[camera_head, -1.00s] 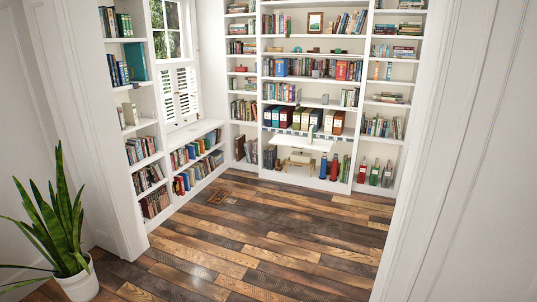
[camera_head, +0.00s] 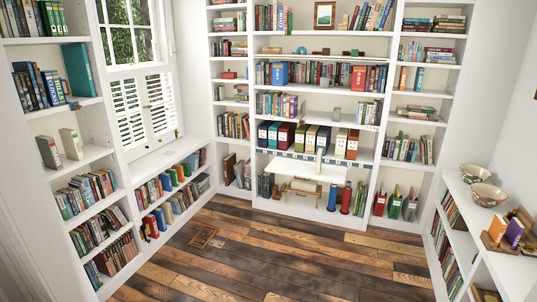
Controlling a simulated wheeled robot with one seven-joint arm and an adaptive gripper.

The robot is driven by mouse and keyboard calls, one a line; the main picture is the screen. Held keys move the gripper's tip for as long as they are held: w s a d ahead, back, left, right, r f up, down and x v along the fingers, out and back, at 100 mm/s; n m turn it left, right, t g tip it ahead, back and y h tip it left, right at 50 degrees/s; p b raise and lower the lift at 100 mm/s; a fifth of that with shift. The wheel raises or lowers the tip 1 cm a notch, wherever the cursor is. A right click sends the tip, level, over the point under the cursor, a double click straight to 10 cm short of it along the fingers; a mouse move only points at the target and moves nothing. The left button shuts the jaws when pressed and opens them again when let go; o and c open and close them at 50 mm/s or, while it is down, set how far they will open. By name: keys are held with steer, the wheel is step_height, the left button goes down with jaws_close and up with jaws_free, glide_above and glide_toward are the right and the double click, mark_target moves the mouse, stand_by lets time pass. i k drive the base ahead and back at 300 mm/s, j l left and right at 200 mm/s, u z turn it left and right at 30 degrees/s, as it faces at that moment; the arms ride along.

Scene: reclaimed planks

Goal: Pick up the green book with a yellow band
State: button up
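My gripper is not in view. I cannot make out for certain a green book with a yellow band; most spines are too small to read for bands. A green upright volume (camera_head: 410,207) with a pale label stands on the bottom shelf at the back right, between other upright volumes. Small green spines (camera_head: 174,177) show among the books on the low shelf under the window. A large teal book (camera_head: 79,71) stands on the left shelves, with no clear yellow band.
White bookshelves (camera_head: 448,70) line the walls. A white fold-out desktop (camera_head: 292,168) juts out at the back, with a wooden stool (camera_head: 301,190) below. A low right shelf holds two bowls (camera_head: 488,195).

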mark_target(320, 154)
steer(key=i, duration=2.3)
steer(key=i+z, duration=0.1)
steer(key=i, duration=0.35)
steer(key=i+j+z, duration=0.1)
steer(key=i, duration=0.35)
steer(key=i+j+z, duration=0.15)
steer(key=i, duration=0.3)
steer(key=i+j+z, duration=0.1)
steer(key=i, duration=0.35)
steer(key=i+j+z, duration=0.1)
steer(key=i, duration=0.3)
steer(key=i+j+z, duration=0.3)
steer(key=i+j, duration=0.15)
steer(key=i, duration=0.1)
